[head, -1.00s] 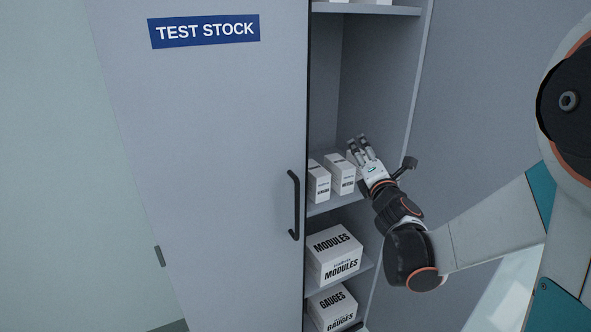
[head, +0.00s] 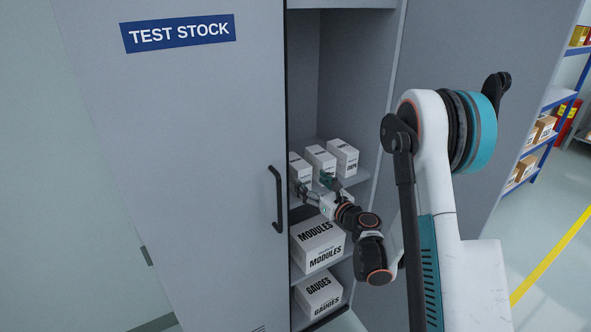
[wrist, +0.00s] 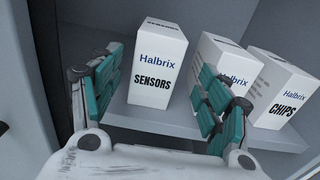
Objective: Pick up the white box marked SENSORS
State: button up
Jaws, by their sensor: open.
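The white box marked SENSORS (wrist: 157,68) stands upright on a cabinet shelf, its front facing me in the wrist view. In the head view it appears to be the leftmost box (head: 299,166) of the row, partly hidden by the door edge and my gripper. My gripper (head: 313,184) is open in front of the row. In the wrist view my gripper (wrist: 160,72) has one teal-padded finger on each side of the SENSORS box, with visible space on the left. The right finger overlaps the neighbouring box in the picture. I cannot tell any contact.
A middle white box (wrist: 224,58) and a CHIPS box (wrist: 285,92) stand to the right. Below are the MODULES box (head: 317,243) and GAUGES box (head: 318,294). The cabinet door (head: 190,130), marked TEST STOCK, with a dark handle (head: 277,200), borders the opening on the left.

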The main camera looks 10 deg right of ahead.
aim_at(295, 171)
jog(key=b+x, duration=0.2)
jog(key=x, duration=0.7)
jog(key=shift+w+a+f, duration=0.2)
jog(key=shift+w+a, duration=0.05)
jog(key=shift+a, duration=0.05)
jog(key=shift+c, duration=0.2)
jog(key=c, duration=1.4)
